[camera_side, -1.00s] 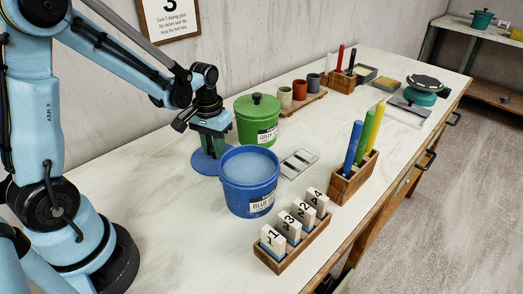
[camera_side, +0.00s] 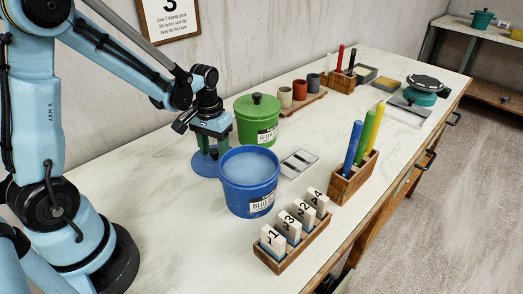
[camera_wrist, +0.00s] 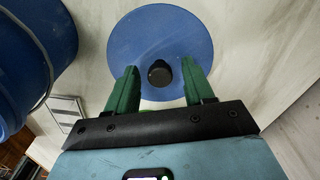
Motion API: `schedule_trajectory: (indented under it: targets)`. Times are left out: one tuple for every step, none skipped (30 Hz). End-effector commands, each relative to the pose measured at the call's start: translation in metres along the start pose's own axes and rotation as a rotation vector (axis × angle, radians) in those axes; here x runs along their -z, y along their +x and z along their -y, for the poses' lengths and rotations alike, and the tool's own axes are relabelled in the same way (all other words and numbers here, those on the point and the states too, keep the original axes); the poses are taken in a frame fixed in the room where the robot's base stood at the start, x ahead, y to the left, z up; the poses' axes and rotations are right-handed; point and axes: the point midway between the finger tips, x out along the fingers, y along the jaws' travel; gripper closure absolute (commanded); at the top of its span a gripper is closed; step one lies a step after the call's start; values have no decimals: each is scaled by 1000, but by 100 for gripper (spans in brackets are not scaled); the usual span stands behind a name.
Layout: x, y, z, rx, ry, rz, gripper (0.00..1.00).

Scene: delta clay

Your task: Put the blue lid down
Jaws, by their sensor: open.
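The blue lid (camera_side: 203,165) lies flat on the bench top, behind and left of the blue bucket (camera_side: 249,196). In the wrist view the lid (camera_wrist: 160,30) shows as a round blue disc with a dark knob (camera_wrist: 160,74). My gripper (camera_wrist: 163,78) is open, its green fingers on either side of the knob with gaps between. In the side view my gripper (camera_side: 210,145) is just above the lid and hides part of it. The blue bucket is uncovered and holds pale blue liquid.
A lidded green bucket (camera_side: 257,122) stands just right of my gripper. A wooden rack (camera_side: 292,243) of numbered tiles and a block (camera_side: 353,182) of coloured sticks stand in front. A grey plate (camera_side: 299,163) lies behind the blue bucket. The bench's left front is clear.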

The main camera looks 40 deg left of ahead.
Motion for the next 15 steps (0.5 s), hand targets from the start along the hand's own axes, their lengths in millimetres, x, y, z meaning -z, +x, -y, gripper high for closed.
schedule_trajectory:
  targets:
    - [0,-3,0,0,0,0,48]
    - [0,-6,0,0,0,0,48]
    - [0,-10,0,0,0,0,48]
    - [0,-14,0,0,0,0,48]
    - [0,-18,0,0,0,0,48]
    - [0,-25,0,0,0,0,48]
    - [-1,-30,0,0,0,0,48]
    - [-1,-35,0,0,0,0,48]
    - [0,-41,0,0,0,0,48]
    - [0,-46,0,0,0,0,48]
    - [0,-51,0,0,0,0,48]
    - [0,-58,0,0,0,0,48]
    - [-1,-63,0,0,0,0,48]
    - [0,-68,0,0,0,0,48]
    - [0,-74,0,0,0,0,48]
